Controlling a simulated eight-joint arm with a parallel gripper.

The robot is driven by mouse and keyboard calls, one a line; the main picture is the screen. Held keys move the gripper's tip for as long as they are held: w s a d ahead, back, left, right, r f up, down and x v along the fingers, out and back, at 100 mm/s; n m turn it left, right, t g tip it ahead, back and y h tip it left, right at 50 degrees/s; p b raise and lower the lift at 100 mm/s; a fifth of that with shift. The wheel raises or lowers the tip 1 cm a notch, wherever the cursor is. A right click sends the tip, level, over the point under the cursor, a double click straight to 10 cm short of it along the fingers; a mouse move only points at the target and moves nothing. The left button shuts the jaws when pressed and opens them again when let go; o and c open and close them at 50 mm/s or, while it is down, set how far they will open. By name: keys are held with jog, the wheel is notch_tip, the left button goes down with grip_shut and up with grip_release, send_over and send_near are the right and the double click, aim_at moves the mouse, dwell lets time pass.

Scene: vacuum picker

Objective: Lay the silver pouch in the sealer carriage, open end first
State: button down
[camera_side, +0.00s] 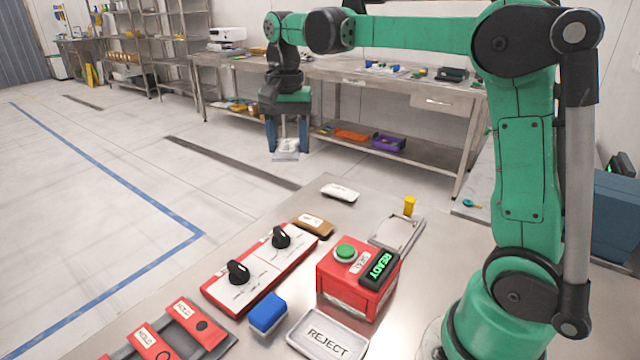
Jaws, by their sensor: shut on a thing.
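My gripper (287,150) points down beyond the far edge of the steel table, at the upper middle of the view. Its blue fingers are shut on a small silvery-white piece, which looks like the silver pouch (286,155). The pouch is small here, and I cannot tell which end is open. A shallow pale metal tray (408,222) with a yellow knob (409,205) lies at the table's right side, behind the red box. It may be the sealer carriage; it is partly hidden by that box.
The red box (345,290) has a green button and a READY display. Nearby are a panel with two black knobs (262,265), a blue block (267,313), a REJECT tray (328,335), red HOLD slots (180,330), a brown packet (312,225) and a white packet (340,192).

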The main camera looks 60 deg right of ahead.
jog(key=s+a+f+n, duration=0.1)
jog(key=s+a+n, duration=0.1)
jog(key=a+n, duration=0.65)
notch_tip(320, 180, up, 4)
jog(key=n, duration=2.1)
send_over(395, 232)
notch_tip(395, 232, down, 20)
jog(key=shift+r, duration=0.2)
jog(key=shift+f, duration=0.2)
jog(key=shift+c, duration=1.3)
grip_release()
